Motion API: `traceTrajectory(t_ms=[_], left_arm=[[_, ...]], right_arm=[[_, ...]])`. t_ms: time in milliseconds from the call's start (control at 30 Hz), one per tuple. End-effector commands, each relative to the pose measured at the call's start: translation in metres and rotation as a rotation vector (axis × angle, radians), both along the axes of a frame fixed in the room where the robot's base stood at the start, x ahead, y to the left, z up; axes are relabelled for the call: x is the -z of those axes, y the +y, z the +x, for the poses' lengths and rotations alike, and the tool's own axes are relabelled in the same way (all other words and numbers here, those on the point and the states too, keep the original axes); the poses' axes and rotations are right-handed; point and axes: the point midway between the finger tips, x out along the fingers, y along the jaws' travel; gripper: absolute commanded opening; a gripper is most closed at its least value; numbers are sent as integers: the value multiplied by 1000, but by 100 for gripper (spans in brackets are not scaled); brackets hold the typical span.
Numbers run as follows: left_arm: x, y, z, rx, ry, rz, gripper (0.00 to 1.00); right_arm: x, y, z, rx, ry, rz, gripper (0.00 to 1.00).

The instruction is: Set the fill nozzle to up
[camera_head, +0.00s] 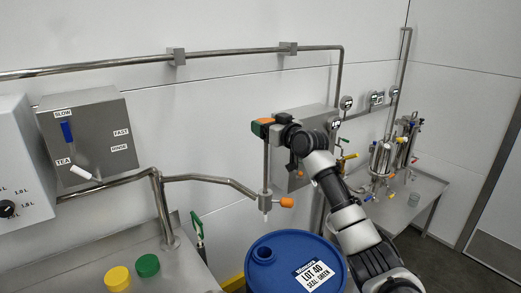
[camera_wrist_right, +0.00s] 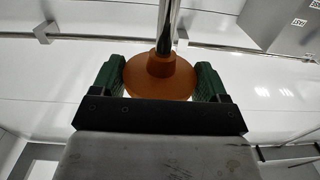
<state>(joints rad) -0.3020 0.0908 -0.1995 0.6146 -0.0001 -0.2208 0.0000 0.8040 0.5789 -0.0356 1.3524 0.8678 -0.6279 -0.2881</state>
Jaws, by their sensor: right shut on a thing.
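The fill nozzle (camera_head: 266,170) is a thin upright metal rod passing through a block at the end of the bent pipe, above the blue drum. Its tip (camera_head: 264,208) hangs clear above the drum. My right gripper (camera_head: 262,127) is at the rod's top. In the right wrist view, its green fingers (camera_wrist_right: 160,85) are shut on the orange knob (camera_wrist_right: 160,72), one on each side. Another orange knob (camera_head: 287,202) sticks out from the right side of the block. My left gripper is not in view.
The blue drum (camera_head: 283,250) has an open round bung hole (camera_head: 264,254) and a label. Yellow (camera_head: 117,279) and green (camera_head: 148,265) caps lie on the steel bench at left. A switch box (camera_head: 90,135) is on the wall. Glass vessels stand on a table (camera_head: 410,212) at right.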

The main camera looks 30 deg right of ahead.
Motion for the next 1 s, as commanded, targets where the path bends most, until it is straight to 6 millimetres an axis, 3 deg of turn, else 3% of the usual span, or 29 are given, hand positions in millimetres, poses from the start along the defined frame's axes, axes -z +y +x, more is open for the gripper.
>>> traceTrajectory(t_ms=[33, 233, 433, 767, 800, 933, 1000], left_arm=[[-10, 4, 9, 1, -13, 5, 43], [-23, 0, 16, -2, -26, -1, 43], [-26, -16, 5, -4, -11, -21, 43], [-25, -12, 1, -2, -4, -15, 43], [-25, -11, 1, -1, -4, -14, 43], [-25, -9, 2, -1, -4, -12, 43], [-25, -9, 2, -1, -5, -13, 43]], right_arm=[[-20, 1, 0, -4, -10, -5, 32], [-47, 0, 0, -5, -8, -4, 32], [-55, 0, 0, -6, -7, -2, 32], [-58, 0, 0, -4, -13, -1, 32], [-58, -1, 0, -4, -13, -1, 78], [-56, 0, 0, -4, -9, -1, 98], [-55, 0, 0, -5, -6, -2, 100]])
